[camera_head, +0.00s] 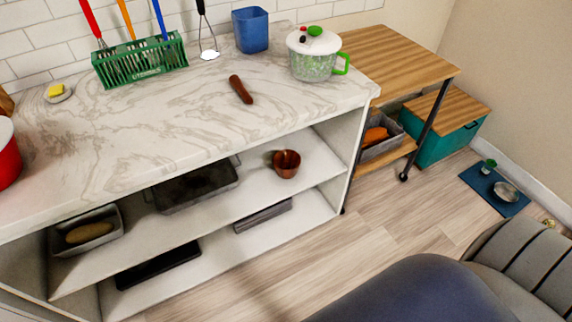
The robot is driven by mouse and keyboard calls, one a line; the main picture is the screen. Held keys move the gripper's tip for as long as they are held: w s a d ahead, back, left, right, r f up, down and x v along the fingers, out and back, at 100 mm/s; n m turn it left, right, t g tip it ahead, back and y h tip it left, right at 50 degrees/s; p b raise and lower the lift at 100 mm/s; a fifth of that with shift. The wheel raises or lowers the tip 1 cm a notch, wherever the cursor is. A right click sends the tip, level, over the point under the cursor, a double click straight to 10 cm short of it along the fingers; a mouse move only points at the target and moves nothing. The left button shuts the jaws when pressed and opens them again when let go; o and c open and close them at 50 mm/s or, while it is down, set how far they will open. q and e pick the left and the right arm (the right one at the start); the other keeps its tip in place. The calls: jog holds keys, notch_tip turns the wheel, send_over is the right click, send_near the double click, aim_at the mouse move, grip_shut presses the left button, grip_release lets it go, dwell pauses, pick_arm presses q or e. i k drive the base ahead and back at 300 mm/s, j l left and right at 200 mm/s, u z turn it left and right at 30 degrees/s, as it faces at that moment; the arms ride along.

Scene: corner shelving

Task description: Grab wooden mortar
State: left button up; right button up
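A small reddish-brown rounded cup (286,163), which looks like the wooden mortar, stands on the upper shelf under the marble-patterned counter, near that shelf's right end. It appears upright with its opening facing up. A dark shape at its left rim is too small to make out. A brown wooden stick (240,89), like a pestle, lies on the countertop (180,130) above. Neither of my grippers shows in the head view.
A wooden cart (392,52) stands to the right. A grey seat (525,262) and a dark blue rounded shape (410,292) fill the lower right.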

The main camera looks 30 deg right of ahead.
aim_at(287, 163)
jog(key=i+l, duration=0.15)
jog(key=l, duration=0.25)
jog(key=i+l, duration=0.1)
jog(key=l, duration=0.25)
jog(key=i+l, duration=0.15)
jog(key=l, duration=0.25)
jog(key=z, duration=0.05)
